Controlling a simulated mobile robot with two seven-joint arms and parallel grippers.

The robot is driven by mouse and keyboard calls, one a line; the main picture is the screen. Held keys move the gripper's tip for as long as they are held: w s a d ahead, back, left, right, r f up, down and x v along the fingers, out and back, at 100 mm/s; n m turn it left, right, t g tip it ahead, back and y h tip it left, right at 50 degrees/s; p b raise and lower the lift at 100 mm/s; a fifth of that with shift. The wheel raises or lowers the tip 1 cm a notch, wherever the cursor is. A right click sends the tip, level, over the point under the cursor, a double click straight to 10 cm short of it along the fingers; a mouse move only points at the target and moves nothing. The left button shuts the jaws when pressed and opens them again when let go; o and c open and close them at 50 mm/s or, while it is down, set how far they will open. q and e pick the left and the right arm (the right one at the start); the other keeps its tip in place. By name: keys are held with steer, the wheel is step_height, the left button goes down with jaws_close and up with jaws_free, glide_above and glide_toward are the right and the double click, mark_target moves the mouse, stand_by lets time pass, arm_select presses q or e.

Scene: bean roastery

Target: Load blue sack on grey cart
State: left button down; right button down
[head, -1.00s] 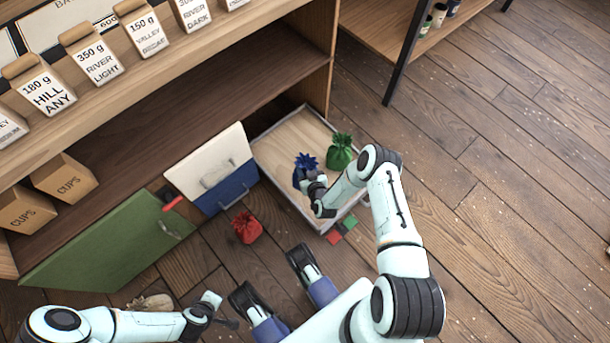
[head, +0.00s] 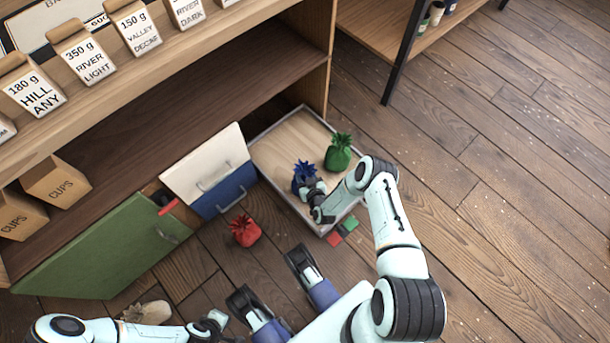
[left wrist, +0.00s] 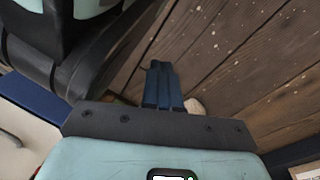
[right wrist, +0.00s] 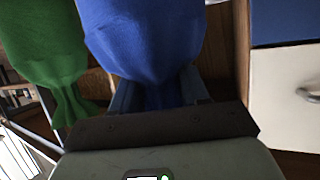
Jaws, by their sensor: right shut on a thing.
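The blue sack (head: 304,174) is over the near part of the grey cart (head: 283,136), a flat wooden bed with a grey rim. My right gripper (head: 309,187) is shut on its gathered neck; the blue sack fills the middle of the right wrist view (right wrist: 145,40). I cannot tell whether the sack touches the bed. A green sack (head: 338,155) stands on the cart just beyond; it also shows in the right wrist view (right wrist: 45,45). My left gripper (head: 218,318) is low in the head view, away from the cart; its fingers are together and empty in the left wrist view (left wrist: 163,85).
A red sack (head: 244,231) lies on the floor left of the cart. A white and blue panel (head: 205,165) with handles and a green door (head: 100,245) stand by the shelf. Red and green patches (head: 342,231) lie at the cart's near corner. Floor at right is clear.

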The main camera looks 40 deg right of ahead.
steer(key=c, duration=0.5)
jaws_free()
steer(key=shift+c, duration=0.2)
steer(key=shift+s+r, duration=0.15)
steer(key=shift+s, duration=0.05)
arm_select(q)
steer(key=w+d+r+t+p, duration=0.1)
steer(key=w+d+r+p, duration=0.1)
steer(key=r+p, duration=0.3)
step_height(320, 180, up, 2)
steer(key=shift+w+d+r+m, duration=0.1)
steer(key=shift+w+d+m, duration=0.15)
steer(key=shift+w, duration=0.35)
arm_select(e)
steer(key=s+a+r+g+y, duration=0.2)
steer(key=s+a+r+g, duration=0.1)
steer(key=s, duration=0.4)
steer(key=s+a+r+g+y, duration=0.2)
steer(key=s+a+r+g, duration=0.2)
steer(key=s+a+r, duration=0.2)
steer(key=s+a+r+m+g+y, duration=0.1)
steer(key=s+a+r+g+y, duration=0.1)
steer(key=s+a, duration=0.4)
steer(key=s+r+g, duration=0.1)
steer(key=s+r, duration=0.1)
steer(key=s, duration=0.1)
steer(key=shift+a+r+y, duration=0.2)
steer(key=shift+a+y, duration=0.05)
steer(key=shift+y, duration=0.05)
